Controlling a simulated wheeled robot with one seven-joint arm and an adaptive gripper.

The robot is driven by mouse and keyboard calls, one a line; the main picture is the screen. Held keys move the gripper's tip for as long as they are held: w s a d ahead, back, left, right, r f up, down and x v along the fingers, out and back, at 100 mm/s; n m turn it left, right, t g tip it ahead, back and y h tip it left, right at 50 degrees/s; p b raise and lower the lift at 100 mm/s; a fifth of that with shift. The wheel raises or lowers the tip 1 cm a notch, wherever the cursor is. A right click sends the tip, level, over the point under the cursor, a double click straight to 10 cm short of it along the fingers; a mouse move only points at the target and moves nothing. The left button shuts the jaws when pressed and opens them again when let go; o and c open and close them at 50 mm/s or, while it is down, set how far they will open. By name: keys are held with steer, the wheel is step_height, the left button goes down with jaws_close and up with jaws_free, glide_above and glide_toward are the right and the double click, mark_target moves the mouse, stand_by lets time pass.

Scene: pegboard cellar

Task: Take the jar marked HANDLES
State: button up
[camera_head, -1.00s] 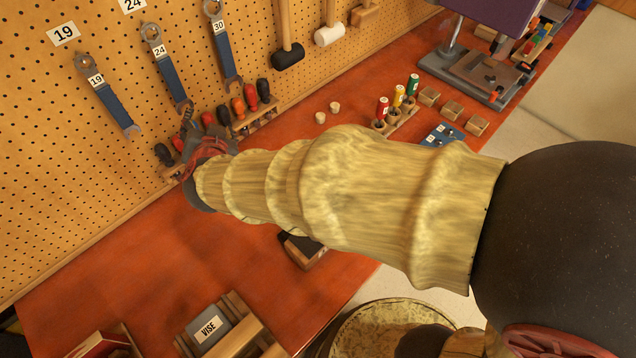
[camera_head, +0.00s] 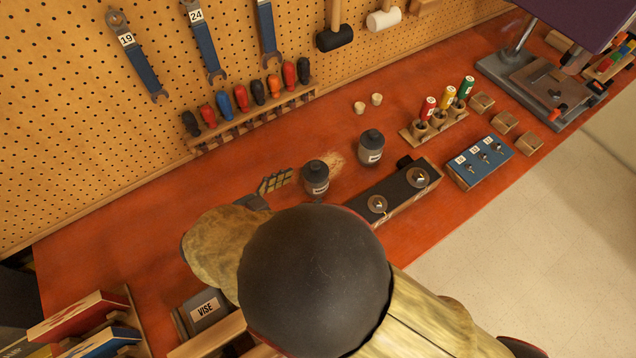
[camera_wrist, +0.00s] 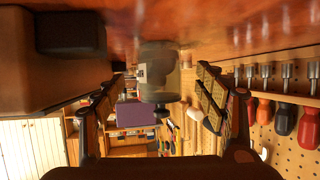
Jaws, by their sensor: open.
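Two dark-lidded jars with pale labels stand upright on the red bench: a nearer jar (camera_head: 315,178) and a farther jar (camera_head: 370,147), to its right. The lettering is too small to read, so I cannot tell which is marked HANDLES. My gripper (camera_head: 274,182) is low over the bench, just left of the nearer jar, mostly hidden behind my arm. In the wrist view, where the bench is at the top, my gripper (camera_wrist: 155,98) is open and empty, with a jar (camera_wrist: 157,72) ahead between its fingers.
A long block with a black top (camera_head: 402,187) lies close to the jars on the near side. A screwdriver rack (camera_head: 255,112) stands behind by the pegboard. A blue block (camera_head: 480,160) and a peg holder (camera_head: 436,125) are right. The VISE box (camera_head: 205,308) is front left.

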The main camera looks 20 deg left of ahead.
steer(key=b+x, duration=0.2)
steer(key=x, duration=0.3)
steer(key=shift+f, duration=0.1)
steer(key=shift+c, duration=0.2)
jaws_close()
stand_by(0.7)
